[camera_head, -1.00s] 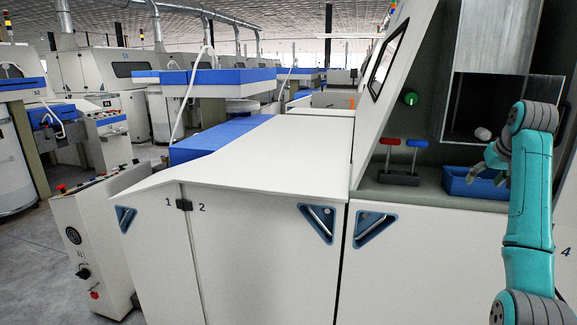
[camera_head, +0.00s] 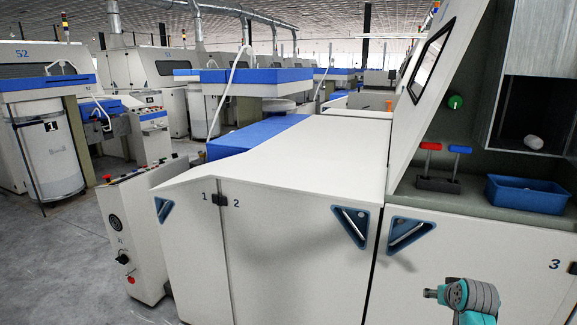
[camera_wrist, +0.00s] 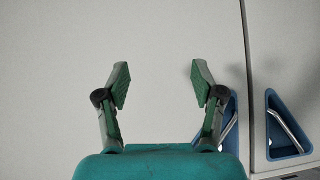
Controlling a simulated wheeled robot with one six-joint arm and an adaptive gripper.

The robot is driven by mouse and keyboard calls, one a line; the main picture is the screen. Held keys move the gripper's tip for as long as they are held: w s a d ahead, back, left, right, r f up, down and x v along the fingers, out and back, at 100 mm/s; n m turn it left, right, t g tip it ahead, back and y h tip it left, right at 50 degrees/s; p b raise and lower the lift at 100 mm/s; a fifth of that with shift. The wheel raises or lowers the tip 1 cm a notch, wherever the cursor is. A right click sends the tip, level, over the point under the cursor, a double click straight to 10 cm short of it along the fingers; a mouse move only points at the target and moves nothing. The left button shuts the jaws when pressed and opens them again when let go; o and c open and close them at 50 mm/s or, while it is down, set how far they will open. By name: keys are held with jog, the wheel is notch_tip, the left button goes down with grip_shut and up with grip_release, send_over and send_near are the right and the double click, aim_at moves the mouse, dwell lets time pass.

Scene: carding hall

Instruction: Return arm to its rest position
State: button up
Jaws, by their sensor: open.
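My gripper (camera_wrist: 160,85) is open and empty in the wrist view, its two green-padded fingers spread apart in front of a plain white machine panel (camera_wrist: 50,60). In the head view my teal and grey arm shows low at the right, in front of the white cabinet doors. The gripper's fingers cannot be made out clearly there. The arm is clear of the machine's recess and the blue bin.
The blue bin (camera_head: 527,195) stands on the machine ledge. A whitish lump (camera_head: 534,142) lies in the grey recess above it. Red and blue levers (camera_head: 438,165) stand beside the bin. Blue triangular handles (camera_head: 351,226) mark the doors. Grey floor (camera_head: 60,260) is open at left.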

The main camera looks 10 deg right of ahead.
jog(key=s+a+f+n+t, duration=0.1)
jog(key=s+a+f, duration=0.6)
jog(key=a+f, duration=0.15)
jog(key=s+a+f+t, duration=0.1)
jog(key=s+a+f, duration=0.65)
jog(key=a, duration=0.25)
jog(key=s+a+n+t+y, duration=0.1)
jog(key=s+a, duration=0.4)
jog(key=s, duration=0.3)
jog(key=s+a+n+t, duration=0.1)
jog(key=s+a, duration=0.5)
jog(key=s, duration=0.2)
jog(key=s+a+r+n+t+y, duration=0.1)
jog(key=s+a+r, duration=0.2)
jog(key=s+r, duration=0.5)
jog(key=s+a+r+n+t+y, duration=0.1)
jog(key=s+a+r, duration=0.3)
jog(key=s+r, duration=0.4)
jog(key=s, duration=0.6)
jog(key=shift+t+y, duration=0.3)
